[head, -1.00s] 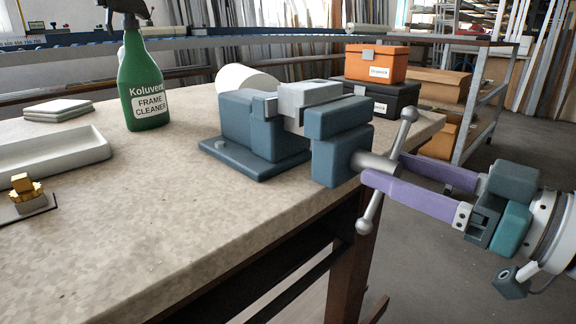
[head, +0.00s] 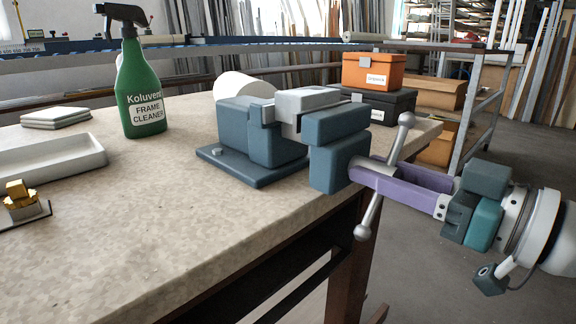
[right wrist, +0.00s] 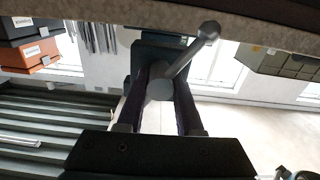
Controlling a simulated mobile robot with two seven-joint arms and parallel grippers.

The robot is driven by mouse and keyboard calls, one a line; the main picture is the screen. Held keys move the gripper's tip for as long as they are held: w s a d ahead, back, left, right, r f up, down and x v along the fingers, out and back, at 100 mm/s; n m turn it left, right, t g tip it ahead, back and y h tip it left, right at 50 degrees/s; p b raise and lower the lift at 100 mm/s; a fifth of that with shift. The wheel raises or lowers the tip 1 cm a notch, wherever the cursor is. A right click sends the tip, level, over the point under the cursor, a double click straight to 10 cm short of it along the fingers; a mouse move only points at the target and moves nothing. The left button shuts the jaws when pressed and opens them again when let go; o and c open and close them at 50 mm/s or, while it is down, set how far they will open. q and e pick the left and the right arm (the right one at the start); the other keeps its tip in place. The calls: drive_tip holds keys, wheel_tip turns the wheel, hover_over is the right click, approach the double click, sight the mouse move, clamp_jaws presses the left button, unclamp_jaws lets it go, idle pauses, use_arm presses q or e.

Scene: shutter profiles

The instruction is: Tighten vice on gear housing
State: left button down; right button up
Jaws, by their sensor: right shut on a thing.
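The blue-grey vice (head: 262,148) stands at the table's right edge in the head view. A light grey block (head: 305,100), apparently the gear housing, sits upright between its jaws; whether both jaws touch it I cannot tell. The vice's steel handle (head: 397,140) has ball ends and slants from upper right to lower left. My right gripper (head: 372,171) is shut on the handle's hub, its purple fingers on either side. The right wrist view shows the hub and slanted handle (right wrist: 195,58) between the fingers (right wrist: 164,90). My left gripper is not in view.
A green spray bottle (head: 140,92), a pale tray (head: 50,164) and a small brass piece (head: 20,198) are on the table (head: 190,230) to the left. A white roll (head: 243,86) lies behind the vice. An orange case (head: 377,70) rests on a black case (head: 385,102) behind.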

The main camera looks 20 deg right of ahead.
clamp_jaws()
idle(0.8)
drive_tip(key=shift+r, duration=0.1)
drive_tip(key=m+p, duration=0.2)
drive_tip(key=shift+m, duration=0.4)
drive_tip(key=m+p, duration=0.1)
drive_tip(key=m, duration=0.2)
drive_tip(key=shift+w+m, duration=0.1)
drive_tip(key=shift+m, duration=0.8)
drive_tip(key=shift+p, duration=0.3)
